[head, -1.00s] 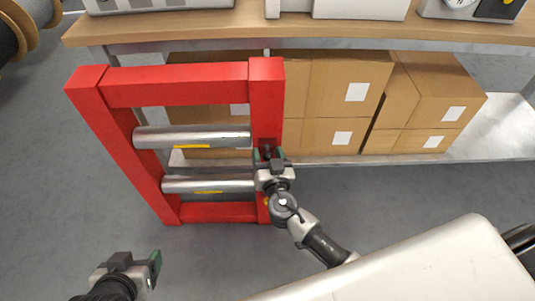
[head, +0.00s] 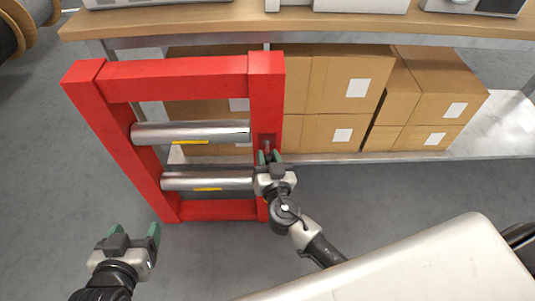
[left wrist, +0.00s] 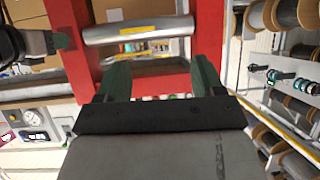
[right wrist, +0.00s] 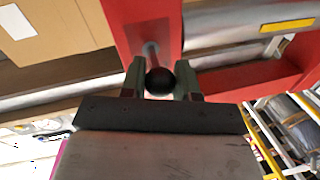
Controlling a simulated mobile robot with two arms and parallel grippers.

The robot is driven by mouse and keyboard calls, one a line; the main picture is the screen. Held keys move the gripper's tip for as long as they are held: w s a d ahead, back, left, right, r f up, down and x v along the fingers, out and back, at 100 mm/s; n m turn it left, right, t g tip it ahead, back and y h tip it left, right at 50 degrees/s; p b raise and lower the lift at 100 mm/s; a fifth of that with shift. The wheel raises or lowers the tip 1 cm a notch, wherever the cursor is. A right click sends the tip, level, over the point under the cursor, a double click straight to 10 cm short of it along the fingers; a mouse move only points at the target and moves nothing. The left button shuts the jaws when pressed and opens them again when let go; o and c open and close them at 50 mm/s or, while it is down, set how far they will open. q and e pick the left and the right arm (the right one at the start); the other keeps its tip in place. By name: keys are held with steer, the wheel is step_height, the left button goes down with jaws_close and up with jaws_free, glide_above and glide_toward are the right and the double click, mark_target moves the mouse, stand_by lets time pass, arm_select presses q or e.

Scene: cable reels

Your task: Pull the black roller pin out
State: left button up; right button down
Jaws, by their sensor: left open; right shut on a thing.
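The black roller pin shows in the right wrist view as a round black knob (right wrist: 160,81) on a thin metal shaft that runs to the red frame (right wrist: 118,22). My right gripper (right wrist: 161,85) is shut on the knob, one finger on each side. In the head view my right gripper (head: 270,160) is at the right post of the red frame (head: 267,90), beside the two steel rollers (head: 205,182). My left gripper (head: 133,236) is open and empty, below and left of the frame. In the left wrist view its fingers (left wrist: 162,78) are apart before a roller (left wrist: 135,30).
A wooden-topped bench (head: 330,26) stands behind the frame, with cardboard boxes (head: 335,85) on its lower shelf. A cable reel (head: 28,20) is at the upper left. Grey floor (head: 390,200) is clear right of the frame.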

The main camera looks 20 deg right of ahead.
arm_select(q)
steer(key=shift+w+d+r+t+h, duration=0.3)
steer(key=shift+w+r+t, duration=0.45)
steer(key=shift+r+t, duration=0.1)
arm_select(e)
steer(key=shift+s+a+f, duration=0.1)
steer(key=shift+s+a, duration=0.1)
steer(key=shift+s, duration=0.3)
steer(key=c, duration=1.2)
jaws_free()
arm_select(q)
steer(key=shift+s, duration=0.15)
arm_select(e)
steer(key=o, duration=0.4)
steer(key=shift+s, duration=0.1)
arm_select(q)
steer(key=r+t, duration=0.1)
steer(key=w+d+r+t+h+b, duration=0.1)
steer(key=r+t, duration=0.1)
steer(key=r+t+b, duration=0.1)
steer(key=r+t, duration=0.1)
steer(key=shift+w+d+r+h, duration=0.15)
steer(key=shift+d+r+h, duration=0.1)
steer(key=shift+h, duration=0.15)
arm_select(e)
steer(key=s, duration=1)
steer(key=shift+s+a, duration=0.35)
steer(key=shift+a, duration=0.05)
